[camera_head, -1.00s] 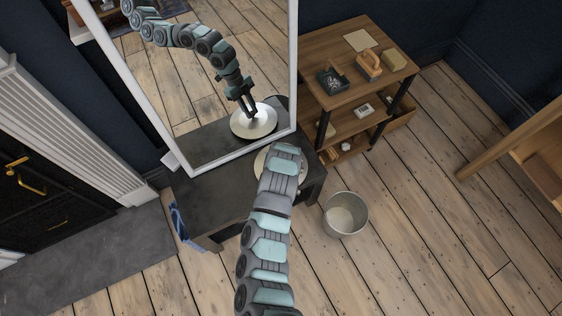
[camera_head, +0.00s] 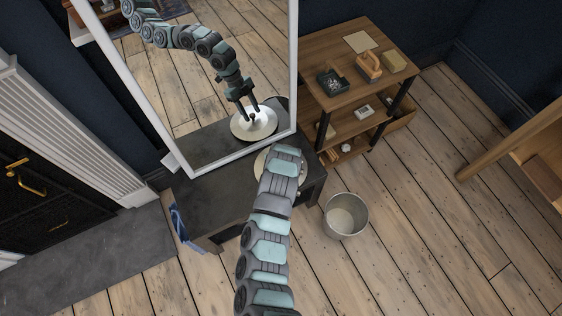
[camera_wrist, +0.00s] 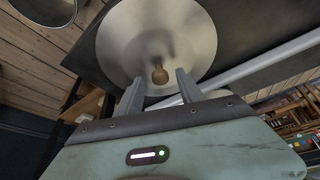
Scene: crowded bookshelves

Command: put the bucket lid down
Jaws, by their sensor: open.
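The bucket lid is a round, pale metal disc with a small brown knob. In the wrist view the lid (camera_wrist: 135,40) lies flat on the dark table, its knob in front of my fingers. My gripper (camera_wrist: 158,85) is open, with its two fingers apart on either side of the knob and not closed on it. In the head view my arm hides most of the lid (camera_head: 261,165) and all of the gripper itself. The mirror reflects the lid and the open fingers above it. The metal bucket (camera_head: 346,215) stands uncovered on the floor, right of the table.
The dark low table (camera_head: 215,205) stands against a white-framed mirror (camera_head: 233,155). A wooden shelf unit (camera_head: 335,50) with small items on top is behind the bucket. A wooden piece of furniture (camera_head: 530,150) is at the right. Floor around the bucket is clear.

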